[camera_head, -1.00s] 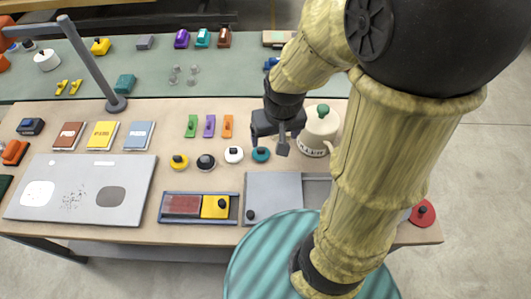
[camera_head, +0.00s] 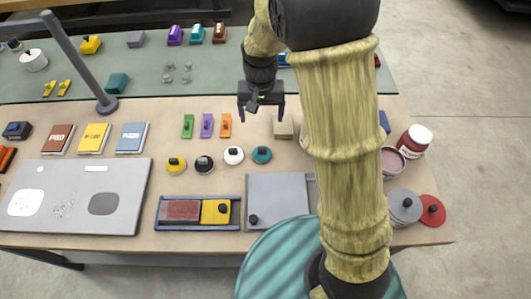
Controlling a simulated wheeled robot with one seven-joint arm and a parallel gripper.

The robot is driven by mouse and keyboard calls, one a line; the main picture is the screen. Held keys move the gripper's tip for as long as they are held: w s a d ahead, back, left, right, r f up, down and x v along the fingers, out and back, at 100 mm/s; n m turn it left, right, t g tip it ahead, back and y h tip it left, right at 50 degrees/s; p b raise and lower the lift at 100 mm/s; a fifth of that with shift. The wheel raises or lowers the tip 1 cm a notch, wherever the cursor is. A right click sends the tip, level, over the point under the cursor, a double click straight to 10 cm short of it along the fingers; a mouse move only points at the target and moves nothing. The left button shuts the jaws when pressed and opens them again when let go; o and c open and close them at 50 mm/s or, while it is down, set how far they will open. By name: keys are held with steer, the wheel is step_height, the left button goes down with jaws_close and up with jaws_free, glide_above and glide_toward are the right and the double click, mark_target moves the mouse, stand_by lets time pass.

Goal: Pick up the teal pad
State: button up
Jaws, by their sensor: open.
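Several teal things are in view, and I cannot tell for certain which is the pad. A small round teal piece (camera_head: 262,155) with a dark knob lies on the tan tabletop, at the right end of a row of round pieces. A teal block with a pale label (camera_head: 197,34) stands farther back. My gripper (camera_head: 260,110) is open and empty, fingers pointing down, above the table behind the round teal piece and apart from it.
A beige block (camera_head: 283,127) stands right of my gripper. Green, purple and orange strips (camera_head: 207,125) lie to its left. A grey post (camera_head: 80,65) rises at left. Jars and a red lid (camera_head: 432,210) crowd the right end. My arm hides part of the table.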

steer(key=p, duration=0.2)
glide_toward(262, 148)
step_height(262, 148, down, 6)
steer(key=shift+w+r, duration=0.1)
steer(key=shift+r, duration=0.15)
steer(key=shift+f+p, duration=0.8)
steer(key=shift+f, duration=1.8)
steer(key=c, duration=1.1)
steer(key=shift+c, duration=0.2)
